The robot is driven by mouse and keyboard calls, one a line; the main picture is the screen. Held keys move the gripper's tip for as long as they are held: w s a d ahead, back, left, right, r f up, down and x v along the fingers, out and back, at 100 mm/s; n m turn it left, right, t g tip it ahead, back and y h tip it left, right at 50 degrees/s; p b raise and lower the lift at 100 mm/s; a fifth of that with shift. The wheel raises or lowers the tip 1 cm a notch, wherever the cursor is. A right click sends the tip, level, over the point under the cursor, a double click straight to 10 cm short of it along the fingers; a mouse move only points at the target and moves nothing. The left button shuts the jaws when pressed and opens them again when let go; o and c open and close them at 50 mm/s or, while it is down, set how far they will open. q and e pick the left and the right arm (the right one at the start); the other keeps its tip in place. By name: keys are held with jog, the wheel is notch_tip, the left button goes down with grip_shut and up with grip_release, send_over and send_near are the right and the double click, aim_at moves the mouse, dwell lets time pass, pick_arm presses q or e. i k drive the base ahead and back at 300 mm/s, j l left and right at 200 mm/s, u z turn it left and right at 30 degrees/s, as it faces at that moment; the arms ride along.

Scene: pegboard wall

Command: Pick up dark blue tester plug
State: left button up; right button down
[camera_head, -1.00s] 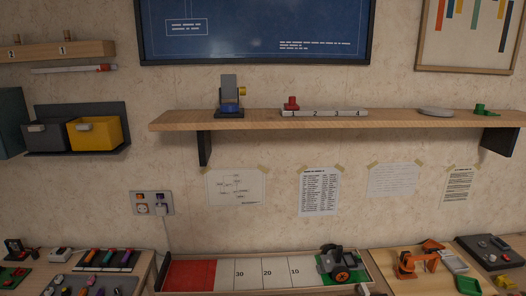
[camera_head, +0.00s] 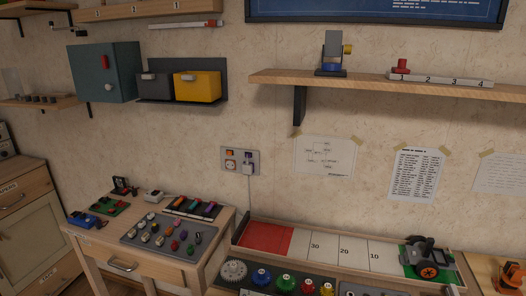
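I cannot pick out the dark blue tester plug for certain. A blue object (camera_head: 84,218) lies at the left front of the small wooden table (camera_head: 221,240); its details are too small to tell. A grey wall socket panel (camera_head: 228,153) has an orange part and a small dark blue or purple part (camera_head: 248,155) in its upper row. A pale plug (camera_head: 247,168) with a cord sits in its lower right. Neither of my grippers shows in this view.
A grey tray (camera_head: 126,237) with several small parts lies on the small table. Coloured markers (camera_head: 194,208) and a green board (camera_head: 108,206) are behind it. A track board (camera_head: 331,246) and coloured gears (camera_head: 286,283) are to the right. A shelf (camera_head: 285,77) juts out above.

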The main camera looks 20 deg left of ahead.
aim_at(99, 225)
jog(key=u, duration=1.8)
